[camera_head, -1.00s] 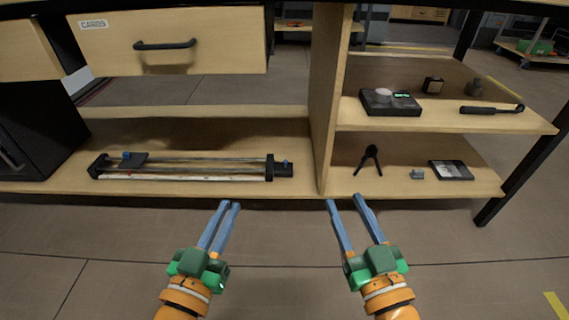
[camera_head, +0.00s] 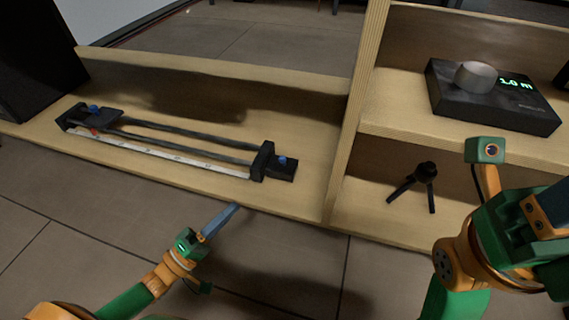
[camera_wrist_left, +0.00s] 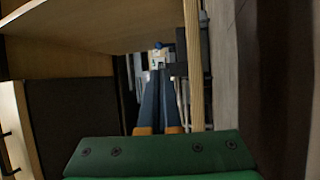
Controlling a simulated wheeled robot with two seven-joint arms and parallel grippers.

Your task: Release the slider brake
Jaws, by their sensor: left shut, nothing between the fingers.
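The slider (camera_head: 190,143) lies on the lower shelf, with two dark rails and a white scale along its front. A dark carriage (camera_head: 97,120) with a blue knob (camera_head: 94,109) sits at its left end, beside a small red mark. A black end block (camera_head: 262,160) with another blue knob (camera_head: 283,160) is at its right end. My left gripper (camera_head: 234,208) is shut and empty, in front of the shelf edge, apart from the slider. Its blue fingers (camera_wrist_left: 160,85) also show in the left wrist view.
An upright divider (camera_head: 346,125) stands right of the slider. Beyond it, a black device with a lit display (camera_head: 490,98) is on the upper shelf and a small black tripod (camera_head: 415,185) below. A black box (camera_head: 35,60) stands at left. The floor in front is clear.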

